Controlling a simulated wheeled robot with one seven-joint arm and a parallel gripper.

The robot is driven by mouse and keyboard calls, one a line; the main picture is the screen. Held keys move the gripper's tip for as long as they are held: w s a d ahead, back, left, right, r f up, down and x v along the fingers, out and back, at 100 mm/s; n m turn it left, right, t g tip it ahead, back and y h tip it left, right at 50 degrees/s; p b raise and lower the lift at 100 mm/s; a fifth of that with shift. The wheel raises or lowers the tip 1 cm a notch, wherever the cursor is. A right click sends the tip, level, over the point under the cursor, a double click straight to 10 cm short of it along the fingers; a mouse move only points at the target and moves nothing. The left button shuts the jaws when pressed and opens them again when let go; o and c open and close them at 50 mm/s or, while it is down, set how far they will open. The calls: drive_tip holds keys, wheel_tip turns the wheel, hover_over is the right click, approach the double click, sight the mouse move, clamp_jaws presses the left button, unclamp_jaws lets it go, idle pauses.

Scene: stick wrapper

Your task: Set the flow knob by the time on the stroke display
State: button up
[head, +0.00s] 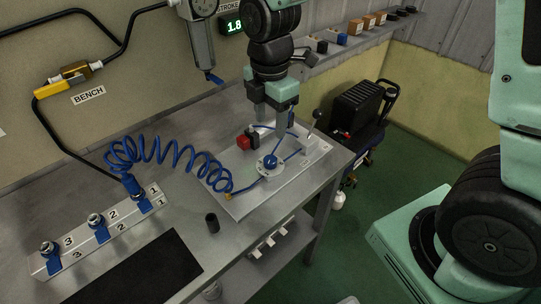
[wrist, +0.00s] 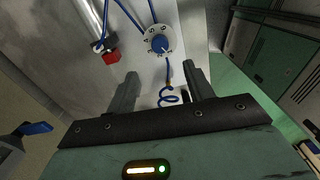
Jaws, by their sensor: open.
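The stroke display (head: 234,26) on the back wall reads 1.8 in green digits. The flow knob (head: 270,161) is blue on a round white dial, set on a pale plate on the bench. In the wrist view the flow knob (wrist: 159,44) shows with numbers around its dial; I cannot read its setting. My gripper (head: 271,128) is open and empty above the plate, apart from the knob. In the wrist view my gripper (wrist: 160,72) has its two fingers spread, with the knob beyond the gap between them.
A red and black block (head: 246,141) sits beside the knob. A coiled blue hose (head: 170,152) runs from the numbered manifold (head: 100,236) to the plate. A gauge unit (head: 200,35) hangs on the wall.

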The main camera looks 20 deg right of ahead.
sight(270, 159)
wheel_tip(270, 159, down, 12)
drive_tip(key=shift+r+p, duration=0.2)
drive_tip(key=shift+p, duration=0.1)
drive_tip(key=c, duration=1)
